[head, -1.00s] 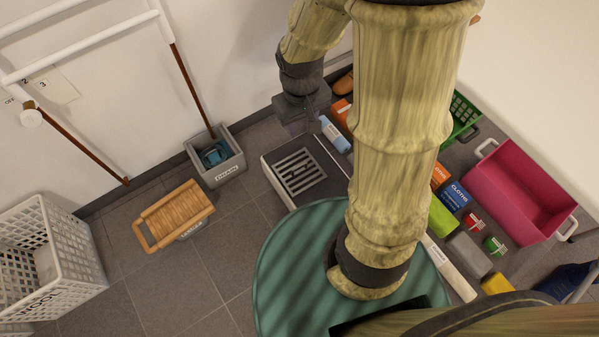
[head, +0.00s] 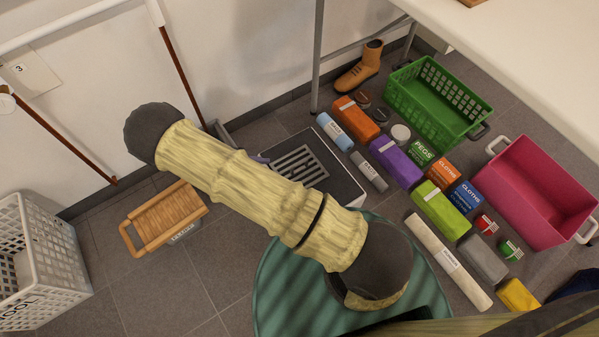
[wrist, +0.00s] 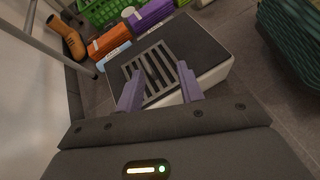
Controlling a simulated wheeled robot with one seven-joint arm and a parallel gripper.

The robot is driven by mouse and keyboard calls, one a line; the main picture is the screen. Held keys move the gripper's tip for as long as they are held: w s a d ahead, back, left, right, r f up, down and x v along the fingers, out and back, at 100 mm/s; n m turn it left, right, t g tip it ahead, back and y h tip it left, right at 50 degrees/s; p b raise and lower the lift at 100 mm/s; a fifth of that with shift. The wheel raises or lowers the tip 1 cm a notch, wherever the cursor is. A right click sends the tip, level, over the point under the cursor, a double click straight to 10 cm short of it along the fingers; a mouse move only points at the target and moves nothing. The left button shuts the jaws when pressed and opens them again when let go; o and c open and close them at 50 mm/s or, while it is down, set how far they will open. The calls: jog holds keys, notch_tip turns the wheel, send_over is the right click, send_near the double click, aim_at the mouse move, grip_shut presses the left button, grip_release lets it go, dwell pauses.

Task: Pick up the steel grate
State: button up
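The steel grate (head: 301,166) is a slotted metal square lying on the dark top of a low white-sided platform (head: 338,177). My arm covers its lower left part in the head view. In the head view my gripper is mostly hidden behind the arm.
Several boxes and rolls, such as an orange box (head: 356,118) and a purple box (head: 395,162), lie right of the platform. A green basket (head: 440,105) and pink crate (head: 530,190) stand beyond. The wall is close behind.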

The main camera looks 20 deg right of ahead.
aim_at(294, 167)
jog(key=a+f+n+t+h+b, duration=0.2)
jog(key=a+f+n+t+h, duration=0.1)
jog(key=f, duration=0.5)
jog(key=shift+f+n+t, duration=0.4)
jog(key=shift+n+t, duration=0.5)
jog(key=shift+n, duration=0.1)
jog(key=b+x, duration=0.5)
jog(key=x, duration=0.6)
jog(key=shift+d+f, duration=0.2)
jog(key=shift+f, duration=0.05)
jog(key=shift+w+d+r, duration=0.1)
jog(key=shift+w+d, duration=0.05)
jog(key=shift+d, duration=0.1)
